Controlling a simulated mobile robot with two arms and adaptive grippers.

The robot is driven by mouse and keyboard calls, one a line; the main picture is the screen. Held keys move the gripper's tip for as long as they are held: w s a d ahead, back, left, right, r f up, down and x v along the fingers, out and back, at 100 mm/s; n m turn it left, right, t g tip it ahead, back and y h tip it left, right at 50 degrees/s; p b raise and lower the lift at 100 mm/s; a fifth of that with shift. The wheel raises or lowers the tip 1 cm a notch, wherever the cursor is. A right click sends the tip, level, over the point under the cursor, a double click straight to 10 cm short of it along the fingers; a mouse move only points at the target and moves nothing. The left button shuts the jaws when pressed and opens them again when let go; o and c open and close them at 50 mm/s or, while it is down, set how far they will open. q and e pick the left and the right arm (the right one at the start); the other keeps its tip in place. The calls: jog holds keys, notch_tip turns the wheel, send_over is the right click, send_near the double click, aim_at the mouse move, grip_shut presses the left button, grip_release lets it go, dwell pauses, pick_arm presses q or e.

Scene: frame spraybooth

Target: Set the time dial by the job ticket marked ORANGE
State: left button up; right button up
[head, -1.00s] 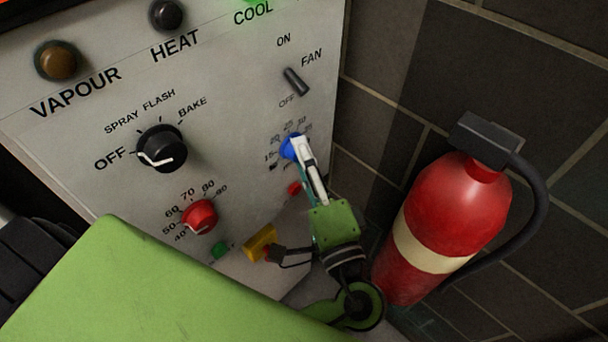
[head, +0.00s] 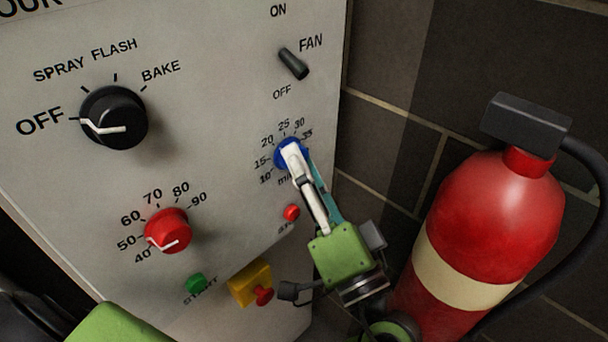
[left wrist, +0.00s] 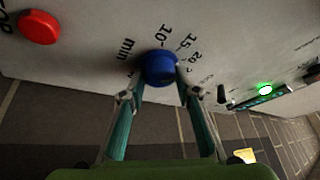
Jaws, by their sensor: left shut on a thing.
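The blue time dial (head: 281,157) is on the right side of the grey control panel (head: 215,130), with a printed scale from 10 to 35 and "min" around it. My left gripper (head: 290,152) is shut on the dial; the fingers hide much of it and its pointer. In the left wrist view the dial (left wrist: 161,68) sits between both fingertips, with 10, 15 and 20 readable beside it. I cannot make out a ticket marked ORANGE in either view. My right gripper is not in view.
Left of the dial are a black OFF/SPRAY/FLASH/BAKE knob (head: 115,117) and a red 40–90 knob (head: 168,231). A FAN switch (head: 293,64) is above. Red (head: 291,213) and green (head: 196,283) buttons and a yellow-backed red stop button (head: 264,296) are below. A fire extinguisher (head: 492,225) stands close on the right.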

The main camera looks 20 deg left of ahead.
pick_arm(q)
jog(key=shift+r, duration=0.3)
jog(key=o, duration=1.1)
jog(key=shift+w+a+f, duration=0.1)
jog(key=shift+w+f, duration=0.05)
jog(key=shift+f, duration=0.05)
